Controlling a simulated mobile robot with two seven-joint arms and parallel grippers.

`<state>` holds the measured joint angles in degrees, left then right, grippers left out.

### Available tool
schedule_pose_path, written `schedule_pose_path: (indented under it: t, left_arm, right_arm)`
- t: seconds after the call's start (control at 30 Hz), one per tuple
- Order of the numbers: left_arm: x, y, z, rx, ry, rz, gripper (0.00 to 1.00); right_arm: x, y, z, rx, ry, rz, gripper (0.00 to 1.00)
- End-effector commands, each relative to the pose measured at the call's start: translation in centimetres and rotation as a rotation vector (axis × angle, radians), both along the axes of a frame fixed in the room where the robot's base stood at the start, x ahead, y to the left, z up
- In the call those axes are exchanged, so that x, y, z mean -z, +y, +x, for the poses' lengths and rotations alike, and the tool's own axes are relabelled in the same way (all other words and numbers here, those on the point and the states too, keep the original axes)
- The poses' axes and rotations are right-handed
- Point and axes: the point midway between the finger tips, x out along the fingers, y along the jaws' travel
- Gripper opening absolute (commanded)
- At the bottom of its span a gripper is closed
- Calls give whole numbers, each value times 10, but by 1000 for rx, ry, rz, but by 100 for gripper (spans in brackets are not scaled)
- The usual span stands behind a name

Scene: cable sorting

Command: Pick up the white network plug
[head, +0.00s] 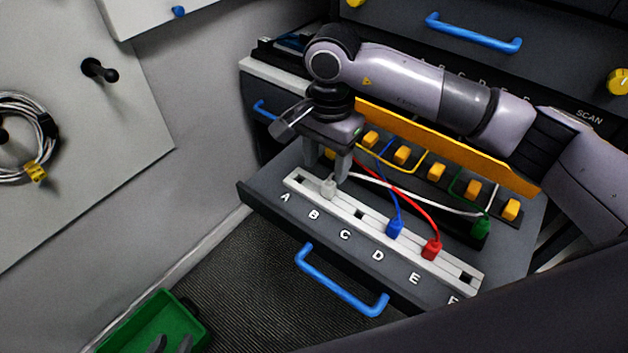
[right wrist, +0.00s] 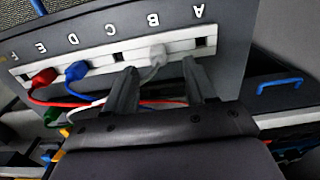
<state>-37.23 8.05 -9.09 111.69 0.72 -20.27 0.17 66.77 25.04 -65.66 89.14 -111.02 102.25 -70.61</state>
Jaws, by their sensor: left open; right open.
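The white network plug (head: 328,187) sits in the white port strip (head: 345,207) at socket B, and its white cable runs off to the right. In the right wrist view the plug (right wrist: 157,55) lies between the lines of my fingertips. My right gripper (head: 327,170) is open, with its fingers pointing down at the plug; it also shows in the right wrist view (right wrist: 159,68). I cannot tell whether a finger touches the plug. My left gripper (head: 170,345) is open at the bottom left, over the green bin, with only its dark fingertips showing.
A blue plug (head: 395,229) stands at D and a red plug (head: 432,249) at E. A green plug (head: 481,228) lies behind the strip. Yellow blocks (head: 402,155) line the back. The green bin (head: 118,335) is at the lower left. A blue handle (head: 340,284) fronts the drawer.

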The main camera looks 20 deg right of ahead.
Motion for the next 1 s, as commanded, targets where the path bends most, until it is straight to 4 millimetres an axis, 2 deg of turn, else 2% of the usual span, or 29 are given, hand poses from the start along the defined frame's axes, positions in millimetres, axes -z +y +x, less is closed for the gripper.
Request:
schedule_pose_path:
  t: [0.27,0.53,0.67,0.87,1.0]
  left_arm:
    - [-7,0,0,1,0,-1,43]
    - [-15,-1,0,1,0,-1,43]
    - [-15,-1,0,2,0,-1,43]
    - [-15,-1,0,1,0,-1,43]
    - [-15,-1,0,1,0,-1,43]
  right_arm:
    - [24,-5,1,-1,-2,-17,55]
    - [62,-6,0,-2,-2,-15,55]
    - [69,-7,0,-1,-5,-15,55]
    - [70,-7,1,-2,-5,-15,55]
    - [69,-7,1,-1,-5,-15,10]
